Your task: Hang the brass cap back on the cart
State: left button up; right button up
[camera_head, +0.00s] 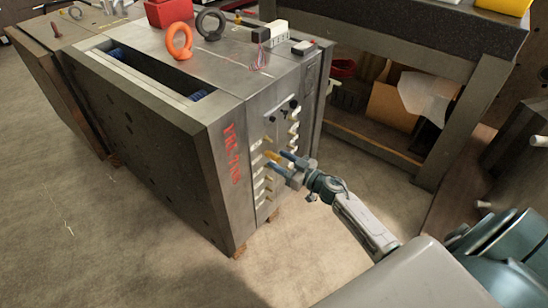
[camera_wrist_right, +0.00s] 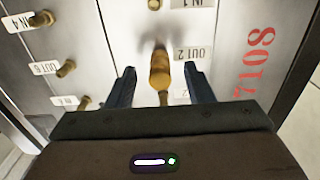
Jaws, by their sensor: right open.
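A brass cap (camera_wrist_right: 160,70), long and rounded, stands out from the steel side face of the mould base (camera_head: 170,150), next to a label that reads OUT 2. It also shows small in the head view (camera_head: 271,156). My right gripper (camera_wrist_right: 158,88) is open, with one blue finger on each side of the cap and gaps between. In the head view the right gripper (camera_head: 280,163) points at the label column on that face. Whether the cap is fixed to a port or only in front of it, I cannot tell. My left gripper is out of view. I cannot identify a cart for certain.
Several smaller brass fittings (camera_wrist_right: 67,69) with white labels line the same face. Orange (camera_head: 179,42) and dark (camera_head: 211,24) lifting rings and a red block (camera_head: 168,12) are on top. A dark-topped bench (camera_head: 400,35) with shelf items stands behind. Floor left of the mould base is clear.

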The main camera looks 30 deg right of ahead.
aim_at(280, 161)
grip_shut()
jog(key=shift+v, duration=2.55)
jog(key=shift+p+v, duration=0.4)
jog(key=shift+v, duration=2.6)
jog(key=shift+w, duration=0.1)
